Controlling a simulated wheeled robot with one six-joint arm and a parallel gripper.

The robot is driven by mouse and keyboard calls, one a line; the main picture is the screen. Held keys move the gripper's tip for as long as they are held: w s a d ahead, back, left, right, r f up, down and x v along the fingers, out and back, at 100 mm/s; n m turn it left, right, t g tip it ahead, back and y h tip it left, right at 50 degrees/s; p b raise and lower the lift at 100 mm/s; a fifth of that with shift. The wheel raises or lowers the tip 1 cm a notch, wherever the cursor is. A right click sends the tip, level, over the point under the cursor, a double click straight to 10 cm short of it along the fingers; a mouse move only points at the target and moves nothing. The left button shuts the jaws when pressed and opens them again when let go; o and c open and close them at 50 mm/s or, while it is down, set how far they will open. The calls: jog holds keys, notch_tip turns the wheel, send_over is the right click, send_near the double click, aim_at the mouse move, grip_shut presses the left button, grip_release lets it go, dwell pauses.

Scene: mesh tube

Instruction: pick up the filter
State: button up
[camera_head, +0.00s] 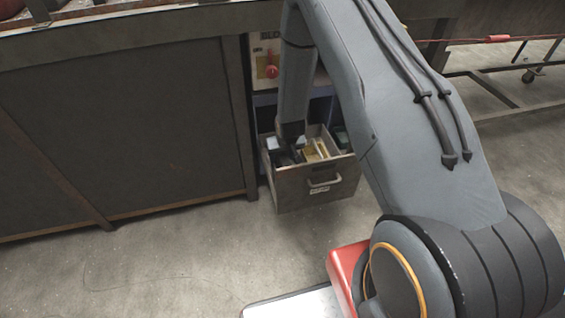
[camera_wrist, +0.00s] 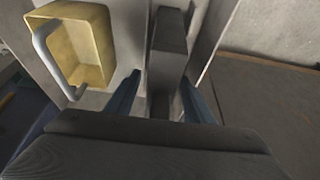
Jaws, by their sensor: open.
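A long dark grey block (camera_wrist: 169,32), which I take to be the filter, lies in the pale drawer in the wrist view. My gripper (camera_wrist: 161,92) is open, with one finger on each side of the block's near part. I cannot tell whether either finger touches it. In the head view my gripper (camera_head: 290,146) reaches down into the left part of the open drawer (camera_head: 296,190). The block cannot be made out clearly there. The near end of the block is partly hidden by the gripper body in the wrist view.
A yellow bin (camera_wrist: 80,48) with a light grey handle (camera_wrist: 48,55) lies left of the block. The drawer walls stand close around my gripper.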

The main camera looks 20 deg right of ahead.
grip_shut()
jog(key=shift+r, duration=0.15)
